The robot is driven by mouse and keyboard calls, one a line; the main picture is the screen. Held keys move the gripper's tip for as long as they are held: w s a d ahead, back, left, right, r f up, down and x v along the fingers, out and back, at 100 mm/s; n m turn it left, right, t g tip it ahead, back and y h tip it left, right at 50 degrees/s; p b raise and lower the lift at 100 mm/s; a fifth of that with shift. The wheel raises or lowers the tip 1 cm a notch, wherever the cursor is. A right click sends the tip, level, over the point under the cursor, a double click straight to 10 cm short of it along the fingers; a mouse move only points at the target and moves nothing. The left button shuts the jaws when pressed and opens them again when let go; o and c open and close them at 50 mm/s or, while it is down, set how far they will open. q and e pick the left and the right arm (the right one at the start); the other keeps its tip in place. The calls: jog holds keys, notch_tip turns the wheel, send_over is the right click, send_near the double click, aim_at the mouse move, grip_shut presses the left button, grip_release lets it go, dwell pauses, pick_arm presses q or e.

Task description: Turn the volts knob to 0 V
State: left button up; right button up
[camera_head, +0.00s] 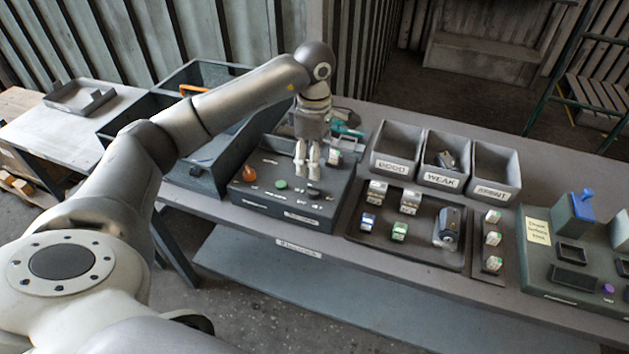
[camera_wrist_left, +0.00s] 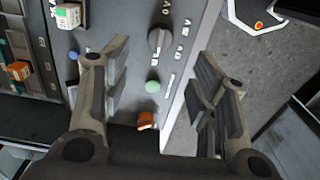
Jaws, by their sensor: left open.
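The volts knob (camera_wrist_left: 160,39) is a dark grey round knob with a raised grip on the sloped grey panel. In the head view my left gripper (camera_head: 307,170) hangs over the right part of the control box (camera_head: 262,203), partly hiding the panel there. My right gripper is not in view.
A green button (camera_wrist_left: 152,87) and an orange knob (camera_wrist_left: 147,119) share the panel with the volts knob. A tray (camera_head: 455,262) with small parts and a motor (camera_head: 448,226) lies right of the box. Labelled bins (camera_head: 444,181) stand behind it.

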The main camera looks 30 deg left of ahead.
aim_at(314, 186)
pick_arm(q)
notch_tip(314, 186, down, 7)
jog(key=shift+f+p, duration=0.1)
jog(key=shift+p, duration=1)
jog(key=shift+f, duration=0.55)
jog(key=c, duration=1.1)
jog(key=shift+o, duration=0.2)
